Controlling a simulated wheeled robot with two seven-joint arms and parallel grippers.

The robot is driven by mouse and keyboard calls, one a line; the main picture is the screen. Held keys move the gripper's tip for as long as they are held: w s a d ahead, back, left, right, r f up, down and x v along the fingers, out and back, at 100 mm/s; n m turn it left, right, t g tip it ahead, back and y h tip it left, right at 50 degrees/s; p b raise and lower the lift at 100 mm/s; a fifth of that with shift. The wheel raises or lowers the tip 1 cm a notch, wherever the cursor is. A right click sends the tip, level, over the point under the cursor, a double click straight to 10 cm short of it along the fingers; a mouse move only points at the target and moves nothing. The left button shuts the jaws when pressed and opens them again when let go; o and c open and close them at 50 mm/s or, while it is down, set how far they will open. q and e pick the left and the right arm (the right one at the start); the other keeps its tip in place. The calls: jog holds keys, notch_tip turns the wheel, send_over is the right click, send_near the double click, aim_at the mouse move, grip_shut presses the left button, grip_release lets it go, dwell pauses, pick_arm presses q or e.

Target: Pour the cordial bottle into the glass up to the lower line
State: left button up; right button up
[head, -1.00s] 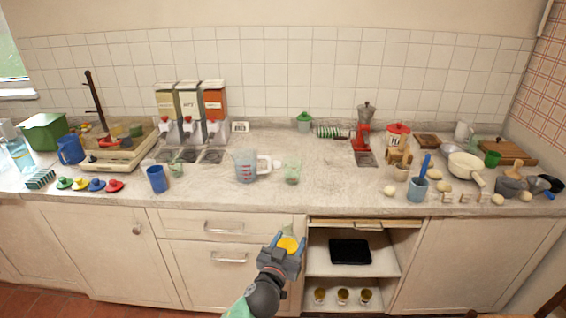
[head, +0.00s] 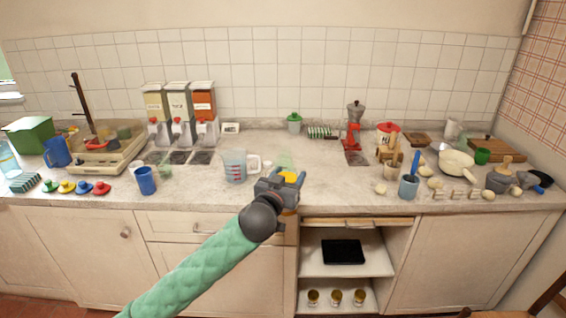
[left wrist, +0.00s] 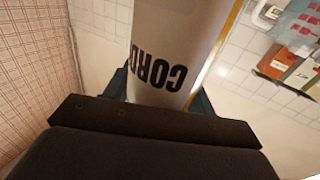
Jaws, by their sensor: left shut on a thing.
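My left gripper (head: 288,186) is shut on the cordial bottle, above the counter's front edge. The bottle's yellow part (head: 289,177) shows between the fingers in the head view. In the left wrist view the pale bottle (left wrist: 170,50) fills the space between the fingers of the gripper (left wrist: 160,92), its black "CORD" lettering upside down. A clear, greenish glass (head: 283,158) stands on the counter directly behind the gripper, mostly hidden by it. Its lines cannot be made out, and I cannot tell whether the bottle touches it. My right gripper is not in view.
A measuring jug (head: 235,167) with red marks stands just left of the glass. A blue cup (head: 146,181) and a small glass (head: 163,166) are farther left. A blue-grey utensil cup (head: 408,187) stands to the right. The counter (head: 335,182) right of the gripper is mostly bare.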

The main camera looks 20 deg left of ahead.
pick_arm(q)
jog(key=w+r+m+g+h+b, duration=0.1)
jog(key=w+r+m+h+b, duration=0.25)
jog(key=w+r, duration=0.8)
jog(key=w+a+f+m+g+h, duration=0.1)
jog(key=w+f+m+g+h, duration=0.1)
jog(key=w+f+h, duration=0.2)
jog(key=w+f, duration=0.3)
jog(key=f, duration=0.1)
jog(key=shift+w+a+f, duration=0.15)
jog(key=shift+a+f, duration=0.1)
jog(key=shift+a, duration=0.1)
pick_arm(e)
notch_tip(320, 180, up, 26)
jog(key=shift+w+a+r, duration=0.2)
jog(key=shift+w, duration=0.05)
pick_arm(q)
jog(key=shift+f, duration=0.1)
